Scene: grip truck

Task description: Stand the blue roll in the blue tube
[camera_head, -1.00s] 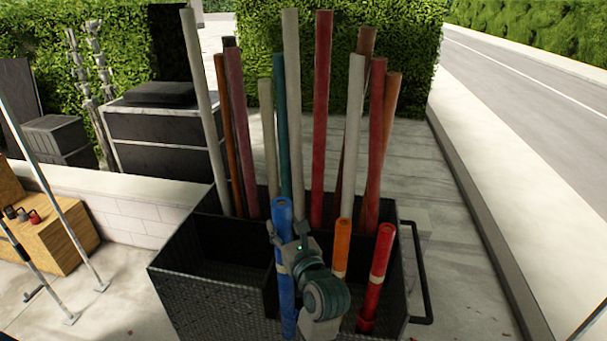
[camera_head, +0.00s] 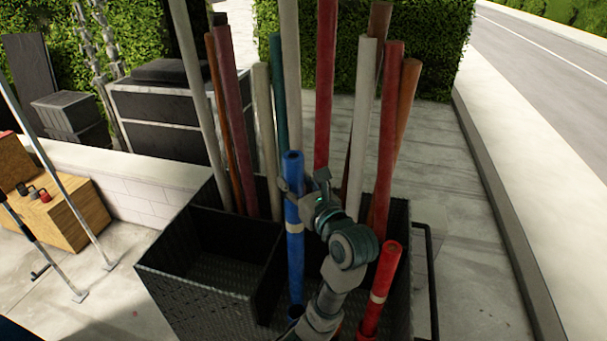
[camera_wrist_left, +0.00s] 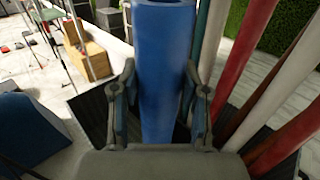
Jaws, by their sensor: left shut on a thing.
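The blue roll (camera_head: 295,250) is a long upright cylinder with a pale band. My left gripper (camera_head: 294,190) is shut on it near its top, one finger on each side. In the left wrist view the blue roll (camera_wrist_left: 160,75) stands between the two fingers (camera_wrist_left: 157,105). My right gripper is not in view.
A black divided bin (camera_head: 200,300) holds several tall pipes behind the roll. A red roll (camera_head: 381,285) stands right of my arm. The bin's left compartment (camera_head: 215,265) looks empty. A wooden box (camera_head: 70,220) is at the left.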

